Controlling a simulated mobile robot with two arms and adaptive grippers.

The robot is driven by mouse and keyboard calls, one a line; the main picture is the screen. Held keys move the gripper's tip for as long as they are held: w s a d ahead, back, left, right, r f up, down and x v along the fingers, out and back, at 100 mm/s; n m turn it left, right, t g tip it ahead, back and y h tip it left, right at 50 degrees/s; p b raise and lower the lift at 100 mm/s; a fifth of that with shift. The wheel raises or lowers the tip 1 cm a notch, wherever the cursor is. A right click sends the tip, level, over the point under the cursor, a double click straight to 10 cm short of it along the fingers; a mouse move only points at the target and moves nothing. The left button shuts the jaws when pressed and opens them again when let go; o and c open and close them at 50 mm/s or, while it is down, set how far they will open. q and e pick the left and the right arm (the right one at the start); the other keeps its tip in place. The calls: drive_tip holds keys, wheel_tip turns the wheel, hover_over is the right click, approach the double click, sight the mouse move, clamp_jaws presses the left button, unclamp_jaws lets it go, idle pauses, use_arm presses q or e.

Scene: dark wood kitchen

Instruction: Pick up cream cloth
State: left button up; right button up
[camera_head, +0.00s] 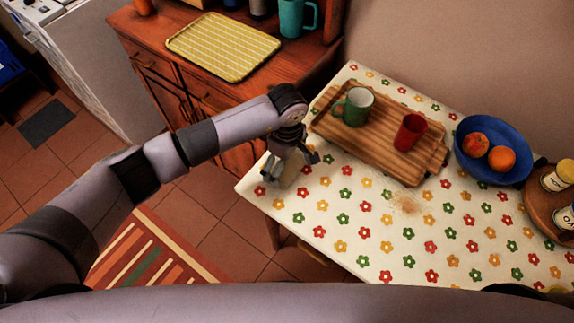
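A small cream-beige patch (291,172), which looks like the cream cloth, shows at the left corner of the flowered table, directly below my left gripper (290,163). The gripper covers part of it, so its full outline is hidden. The two fingers of my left gripper stand apart, one on each side of the patch. I cannot tell whether they touch the cloth. My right gripper is not in view.
A wooden tray (423,165) holds a green mug (357,107) and a red cup (410,132). A blue bowl (480,176) of fruit stands to the right. A brown spill (408,204) marks the table (385,250).

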sight(287, 165)
use_arm(q)
drive_tip(key=shift+c, duration=0.2)
drive_tip(key=c, duration=0.9)
wheel_tip(287, 165, up, 20)
drive_tip(key=b, duration=0.3)
